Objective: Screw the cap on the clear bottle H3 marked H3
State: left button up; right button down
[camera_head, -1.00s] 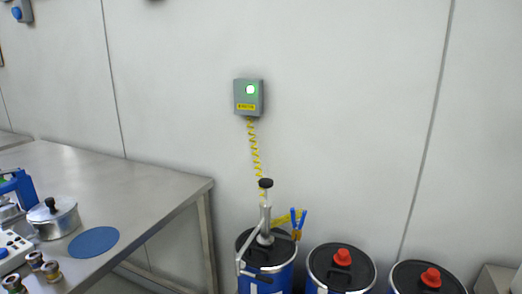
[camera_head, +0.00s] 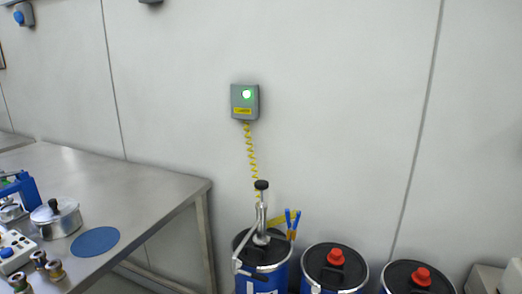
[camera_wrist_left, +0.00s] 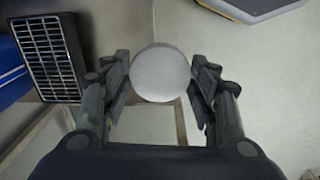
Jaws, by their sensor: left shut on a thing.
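My left gripper (camera_wrist_left: 160,80) shows in the left wrist view, its two fingers shut on the sides of a round, pale grey thing (camera_wrist_left: 161,73). Only its flat circular face shows. I cannot tell whether it is a cap or the end of a bottle, and I see no H3 mark on it. No clear bottle marked H3 can be made out in the head view. My right gripper is in neither view.
A steel table (camera_head: 150,190) at the left holds a lidded metal pot (camera_head: 56,218), a blue disc (camera_head: 95,241) and small brass-coloured fittings (camera_head: 47,267). Blue drums with black lids (camera_head: 335,266) stand at the wall. A black slatted box (camera_wrist_left: 47,55) is left of my gripper.

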pick_arm(q)
jog(key=a+r+m+p, duration=0.1)
jog(key=r+m, duration=0.3)
jog(key=r, duration=0.4)
jog(key=s+a+r+m+p, duration=0.1)
jog(key=a+r+m+p, duration=0.1)
jog(key=r, duration=0.6)
jog(key=a+r+m+p, duration=0.2)
jog(key=a+r+m, duration=0.1)
jog(key=r+m, duration=0.3)
notch_tip(320, 180, up, 3)
jog(key=shift+s+a+f, duration=0.1)
jog(key=shift+s+a, duration=0.15)
jog(key=shift+a, duration=0.15)
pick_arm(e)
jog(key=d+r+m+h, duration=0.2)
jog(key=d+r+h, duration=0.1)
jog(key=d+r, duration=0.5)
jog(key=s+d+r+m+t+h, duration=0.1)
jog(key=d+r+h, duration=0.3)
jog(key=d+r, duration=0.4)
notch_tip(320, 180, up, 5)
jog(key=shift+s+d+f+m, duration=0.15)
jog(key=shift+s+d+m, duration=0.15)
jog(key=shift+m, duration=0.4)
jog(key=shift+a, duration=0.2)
